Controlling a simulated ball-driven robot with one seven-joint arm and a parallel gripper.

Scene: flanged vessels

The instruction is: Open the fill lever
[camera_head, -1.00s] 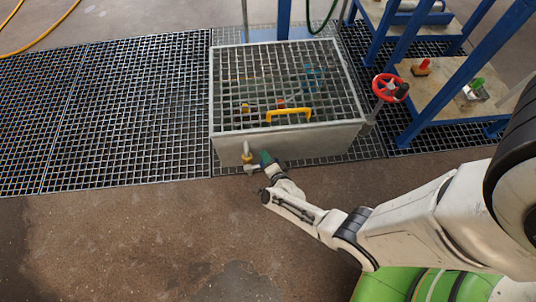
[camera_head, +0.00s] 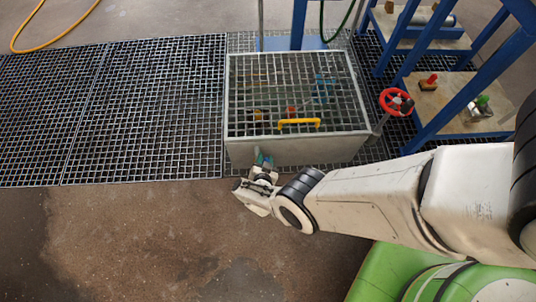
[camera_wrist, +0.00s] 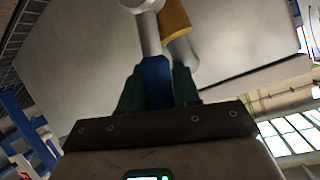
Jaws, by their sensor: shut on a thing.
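The fill lever shows in the wrist view as a pale metal stem (camera_wrist: 150,35) with a blue grip (camera_wrist: 157,88). My gripper (camera_wrist: 157,78) is shut on the blue grip, with a green finger on each side. A yellow part (camera_wrist: 174,18) and a pale pipe are just behind the lever. In the head view my gripper (camera_head: 264,160) is low at the front wall of the grated tank (camera_head: 310,152), near its left corner. My wrist hides most of the lever and valve there.
The tank has a grated lid with a yellow handle (camera_head: 299,123). A red handwheel (camera_head: 396,101) stands at its right, beside a blue-framed bench (camera_head: 450,100). Floor grating (camera_head: 150,110) lies to the left. The brown floor in front is clear.

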